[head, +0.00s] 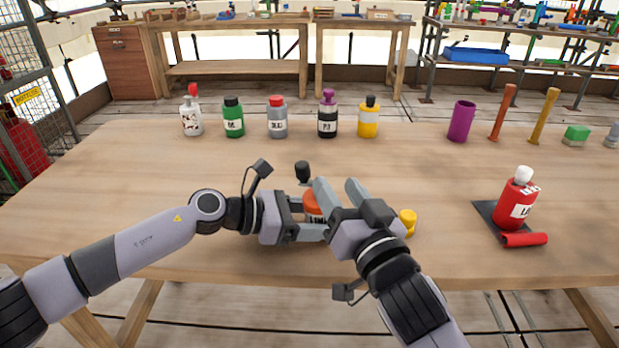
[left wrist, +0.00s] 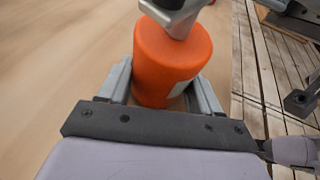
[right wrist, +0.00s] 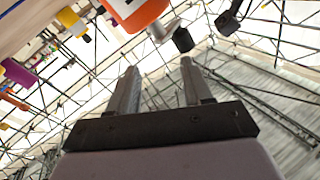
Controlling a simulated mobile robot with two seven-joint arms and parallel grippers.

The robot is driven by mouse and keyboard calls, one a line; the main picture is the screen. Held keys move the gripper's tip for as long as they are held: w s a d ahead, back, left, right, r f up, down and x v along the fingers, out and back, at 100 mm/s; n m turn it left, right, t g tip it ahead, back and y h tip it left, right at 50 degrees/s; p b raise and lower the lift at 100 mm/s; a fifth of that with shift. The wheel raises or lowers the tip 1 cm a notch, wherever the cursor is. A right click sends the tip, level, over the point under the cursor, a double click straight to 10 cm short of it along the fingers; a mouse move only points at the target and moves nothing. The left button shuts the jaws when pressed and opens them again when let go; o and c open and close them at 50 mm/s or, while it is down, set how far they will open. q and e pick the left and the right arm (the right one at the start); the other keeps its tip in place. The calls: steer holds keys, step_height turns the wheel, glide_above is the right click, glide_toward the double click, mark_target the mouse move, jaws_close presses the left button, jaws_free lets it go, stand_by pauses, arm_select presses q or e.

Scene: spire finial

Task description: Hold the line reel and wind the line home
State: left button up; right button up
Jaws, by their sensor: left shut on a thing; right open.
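The orange line reel (head: 312,206), with a white label, stands near the table's front middle, partly hidden behind my grippers. My left gripper (head: 314,218) is shut around its body; the left wrist view shows a finger on each side of the reel (left wrist: 172,65). A grey metal crank sits on the reel's top (left wrist: 176,18). Its black knob (head: 302,171) rises behind the fingers, and also shows in the right wrist view (right wrist: 183,40). My right gripper (head: 338,188) is open just right of the reel, with nothing between its fingers. The knob is outside them.
A small yellow piece (head: 408,219) lies right of my right gripper. A red bottle (head: 517,200) stands on a dark mat with a red roll (head: 524,240). Several bottles, a purple cup (head: 460,121) and upright sticks line the table's back. The table's left is clear.

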steer(key=w+f+m+g, duration=0.1)
steer(key=w+m, duration=0.1)
steer(key=w+d+f+m+g, duration=0.1)
steer(key=w+m, duration=0.1)
steer(key=w, duration=0.1)
steer(key=w+d+f+m+g, duration=0.1)
steer(key=w+m+g, duration=0.1)
steer(key=shift+w+d+f+m+y, duration=0.25)
steer(key=shift+w+f+m+y, duration=0.05)
steer(key=shift+w, duration=0.1)
steer(key=shift+w+d+f+m+g+y, duration=0.15)
steer(key=shift+w+d+m+g+y, duration=0.25)
steer(key=shift+g, duration=0.3)
steer(key=shift+w+g+y, duration=0.1)
steer(key=shift+g+y, duration=0.3)
steer(key=shift+y, duration=0.1)
steer(key=r+m+g+y, duration=0.1)
steer(key=m+g+y, duration=0.7)
steer(key=m+g, duration=0.2)
steer(key=m, duration=0.2)
glide_toward(303, 180)
steer(key=a, duration=0.3)
steer(key=w+a+r, duration=0.1)
steer(key=a, duration=0.2)
steer(key=w+a, duration=0.1)
steer(key=a, duration=0.3)
steer(key=shift+r, duration=0.15)
